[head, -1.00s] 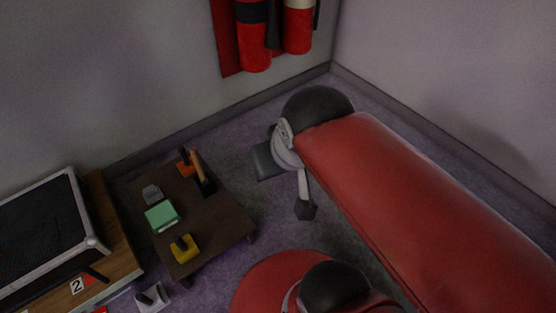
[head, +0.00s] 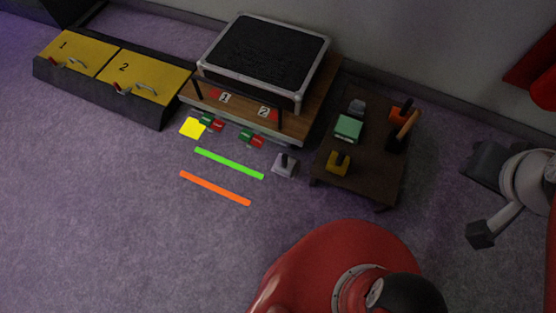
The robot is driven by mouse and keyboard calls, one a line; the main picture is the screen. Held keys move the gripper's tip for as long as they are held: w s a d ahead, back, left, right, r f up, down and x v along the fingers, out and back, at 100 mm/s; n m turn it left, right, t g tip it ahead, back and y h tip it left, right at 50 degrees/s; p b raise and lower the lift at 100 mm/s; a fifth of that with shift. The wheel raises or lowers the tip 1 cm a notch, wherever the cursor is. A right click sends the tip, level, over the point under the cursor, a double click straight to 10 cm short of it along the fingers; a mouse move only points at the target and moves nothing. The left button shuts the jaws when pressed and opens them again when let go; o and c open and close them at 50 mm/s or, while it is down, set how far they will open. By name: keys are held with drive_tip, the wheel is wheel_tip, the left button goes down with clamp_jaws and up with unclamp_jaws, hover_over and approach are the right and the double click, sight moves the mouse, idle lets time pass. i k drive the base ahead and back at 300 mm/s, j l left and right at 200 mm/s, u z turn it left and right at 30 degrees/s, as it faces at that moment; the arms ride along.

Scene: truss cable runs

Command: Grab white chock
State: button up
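The white chock (head: 285,165) is a small pale block with a black upright handle. It sits on the purple carpet just left of the low dark table, in front of the wooden platform's right part. My gripper (head: 480,198) is at the right edge of the head view, well to the right of the chock and past the table. Its two dark fingertips are wide apart with nothing between them.
The low dark table (head: 362,185) holds a yellow chock (head: 338,163), a green box (head: 348,127), an orange chock (head: 401,110) and other small items. The platform (head: 318,100) bears a black case (head: 266,55). Green (head: 229,163) and orange (head: 215,188) strips lie on open carpet.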

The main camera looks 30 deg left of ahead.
sight(285, 165)
drive_tip(key=u, duration=1.55)
drive_tip(key=j+z, duration=0.1)
drive_tip(key=z, duration=0.25)
drive_tip(key=j+z, duration=0.15)
drive_tip(key=z, duration=0.25)
drive_tip(key=j+z, duration=0.3)
drive_tip(key=j, duration=0.6)
drive_tip(key=j+z, duration=0.3)
drive_tip(key=j, duration=1.1)
